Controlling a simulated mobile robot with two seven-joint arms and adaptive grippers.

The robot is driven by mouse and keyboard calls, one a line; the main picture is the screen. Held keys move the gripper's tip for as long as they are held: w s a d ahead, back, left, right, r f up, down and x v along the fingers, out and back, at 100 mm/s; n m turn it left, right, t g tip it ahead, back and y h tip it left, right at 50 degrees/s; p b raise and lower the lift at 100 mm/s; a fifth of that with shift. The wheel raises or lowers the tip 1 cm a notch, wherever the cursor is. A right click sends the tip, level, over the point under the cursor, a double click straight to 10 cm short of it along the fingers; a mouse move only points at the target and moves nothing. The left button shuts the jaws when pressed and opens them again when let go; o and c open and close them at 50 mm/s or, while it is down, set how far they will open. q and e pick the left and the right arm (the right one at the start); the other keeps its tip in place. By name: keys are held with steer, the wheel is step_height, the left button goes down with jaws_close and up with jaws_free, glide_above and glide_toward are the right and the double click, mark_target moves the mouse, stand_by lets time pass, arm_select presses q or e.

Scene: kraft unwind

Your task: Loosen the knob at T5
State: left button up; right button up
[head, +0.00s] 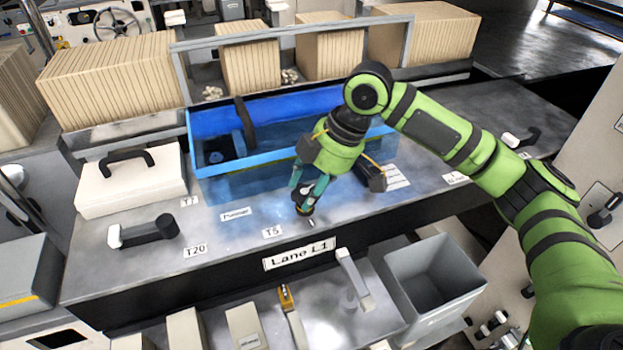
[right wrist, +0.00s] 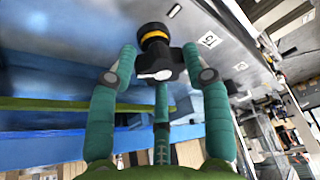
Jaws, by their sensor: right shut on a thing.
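The knob at T5 (head: 306,209) is small and dark and stands on the grey bench top, just right of the T5 label (head: 272,232). In the right wrist view the knob (right wrist: 155,42) is black with a yellow ring, with a silvery pointer-like part on its near face. My right gripper (head: 306,192) comes down on the knob from above, with its teal fingers around it. In the right wrist view the fingers of the gripper (right wrist: 160,62) are closed about the knob, which they partly hide in the head view. My left gripper is not in view.
A black T20 handle (head: 150,232) and a white lidded box (head: 105,190) are at left. A grey open bin (head: 400,300) and a lever (head: 353,280) sit below the bench's front edge.

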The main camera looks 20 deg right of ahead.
steer(key=shift+s+a+f, duration=0.1)
steer(key=shift+a, duration=0.1)
steer(key=o, duration=1.1)
steer(key=shift+o, duration=0.2)
steer(key=shift+a, duration=0.15)
steer(key=shift+d+r, duration=0.2)
steer(key=shift+r, duration=0.05)
steer(key=v, duration=1.1)
steer(key=shift+r, duration=0.3)
